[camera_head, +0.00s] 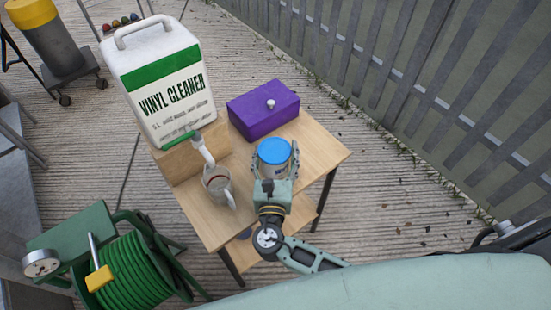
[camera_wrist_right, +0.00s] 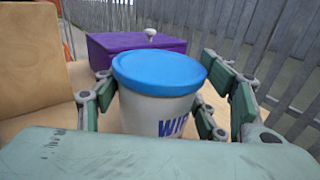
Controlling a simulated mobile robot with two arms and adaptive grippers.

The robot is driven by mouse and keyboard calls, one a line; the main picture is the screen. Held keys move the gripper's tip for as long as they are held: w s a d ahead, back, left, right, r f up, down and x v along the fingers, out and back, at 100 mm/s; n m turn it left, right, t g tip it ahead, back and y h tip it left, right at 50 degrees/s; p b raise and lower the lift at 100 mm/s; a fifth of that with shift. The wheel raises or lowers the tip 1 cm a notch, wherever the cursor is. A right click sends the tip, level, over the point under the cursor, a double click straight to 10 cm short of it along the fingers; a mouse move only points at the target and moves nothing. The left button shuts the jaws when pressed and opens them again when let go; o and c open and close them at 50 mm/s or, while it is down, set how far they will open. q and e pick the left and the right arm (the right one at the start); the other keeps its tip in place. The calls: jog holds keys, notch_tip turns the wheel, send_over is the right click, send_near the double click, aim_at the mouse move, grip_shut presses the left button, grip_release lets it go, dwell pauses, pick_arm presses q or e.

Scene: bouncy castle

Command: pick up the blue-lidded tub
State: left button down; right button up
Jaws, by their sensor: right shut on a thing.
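The blue-lidded tub (camera_head: 274,158) is a white tub with a flat blue lid, upright at the right part of the wooden table. In the right wrist view the tub (camera_wrist_right: 160,95) shows part of dark lettering on its front. My right gripper (camera_head: 274,172) is shut on the tub, with a finger on each side of its body. In the right wrist view the gripper's green fingers (camera_wrist_right: 165,110) flank the tub below the lid. The tub's base is hidden, so I cannot tell whether it touches the table. My left gripper is not in view.
A purple box (camera_head: 263,112) with a knob stands just behind the tub. A large vinyl cleaner jug (camera_head: 160,85) sits on a wooden block, its spout over a grey mug (camera_head: 217,184). A green hose reel (camera_head: 125,265) stands left of the table (camera_head: 323,153). A slatted fence runs along the right.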

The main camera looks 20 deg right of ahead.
jog(key=c, duration=0.4)
jog(key=shift+r, duration=0.1)
